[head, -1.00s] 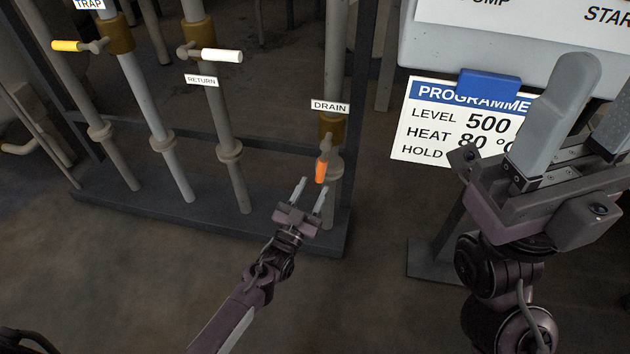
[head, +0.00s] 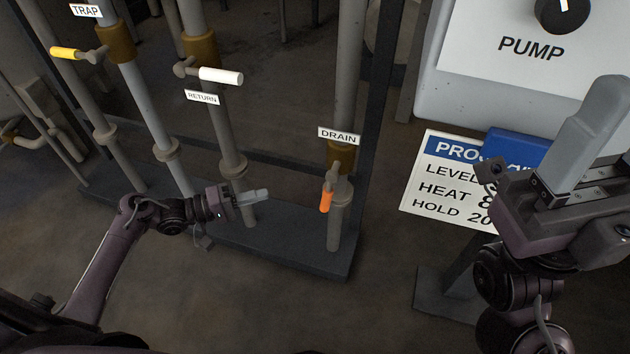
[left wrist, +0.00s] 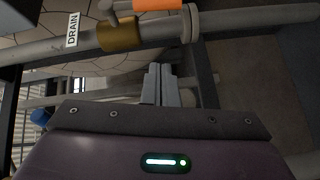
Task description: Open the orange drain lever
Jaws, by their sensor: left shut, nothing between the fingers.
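The orange drain lever (head: 326,201) hangs from its pivot on the pipe under the DRAIN label (head: 339,136). Its handle points down, roughly along the pipe. In the left wrist view the orange handle (left wrist: 157,4) shows at the top edge, beside the brass-coloured valve body (left wrist: 119,34). My left gripper (head: 266,194) is left of the lever in the head view, apart from it, with fingers together and empty, pointing right. Its closed fingers also show in the left wrist view (left wrist: 160,84).
The return pipe with its white lever (head: 221,76) and the trap pipe with its yellow lever (head: 64,53) stand to the left. A dark base plinth (head: 290,248) runs below the pipes. A programme card (head: 440,185) and a pump panel (head: 520,30) are at the right.

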